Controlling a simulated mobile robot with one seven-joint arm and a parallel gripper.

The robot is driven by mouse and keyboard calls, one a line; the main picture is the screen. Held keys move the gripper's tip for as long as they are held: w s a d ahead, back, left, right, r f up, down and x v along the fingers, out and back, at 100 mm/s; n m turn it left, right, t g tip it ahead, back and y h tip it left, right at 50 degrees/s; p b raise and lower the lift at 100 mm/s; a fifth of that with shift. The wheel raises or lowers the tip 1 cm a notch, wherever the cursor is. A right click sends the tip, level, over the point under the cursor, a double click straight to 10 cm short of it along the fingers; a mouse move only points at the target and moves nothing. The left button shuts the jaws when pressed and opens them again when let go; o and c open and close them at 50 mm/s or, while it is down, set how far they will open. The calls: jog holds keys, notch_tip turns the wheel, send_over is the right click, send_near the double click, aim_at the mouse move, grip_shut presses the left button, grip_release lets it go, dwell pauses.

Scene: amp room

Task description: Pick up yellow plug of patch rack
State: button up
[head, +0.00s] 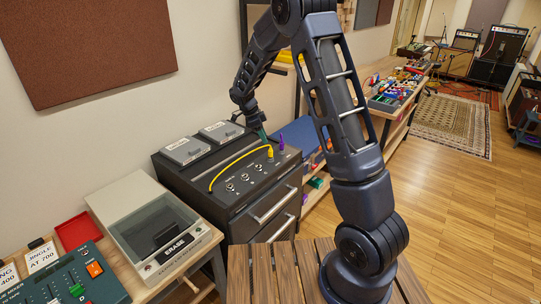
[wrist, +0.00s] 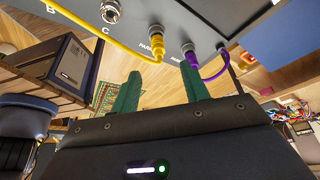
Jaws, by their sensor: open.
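The patch rack (head: 240,185) is a dark sloped panel with jacks on top of a drawer cabinet. Its yellow plug (head: 270,154) stands in a jack near the panel's right end, with a yellow cable arching left. In the wrist view, the yellow plug (wrist: 156,44) is in the jack marked PARK or similar, partly legible. The purple plug (wrist: 190,56) sits in the neighbouring jack, close to the right fingertip. My gripper (wrist: 160,69) is open and empty, its green fingers pointing at the panel. The yellow plug lies just beyond the gap between the fingertips, apparently untouched.
Two grey boxes (head: 187,150) sit on the rack's back. An ERASE unit (head: 150,225) and a green mixer (head: 70,278) stand on the left bench. A slatted wooden table (head: 285,270) is below my arm. Open floor lies to the right.

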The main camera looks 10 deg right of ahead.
aim_at(271, 150)
jog(key=x, duration=0.9)
grip_shut()
jog(key=shift+r, duration=0.15)
notch_tip(271, 150, up, 20)
dwell(0.6)
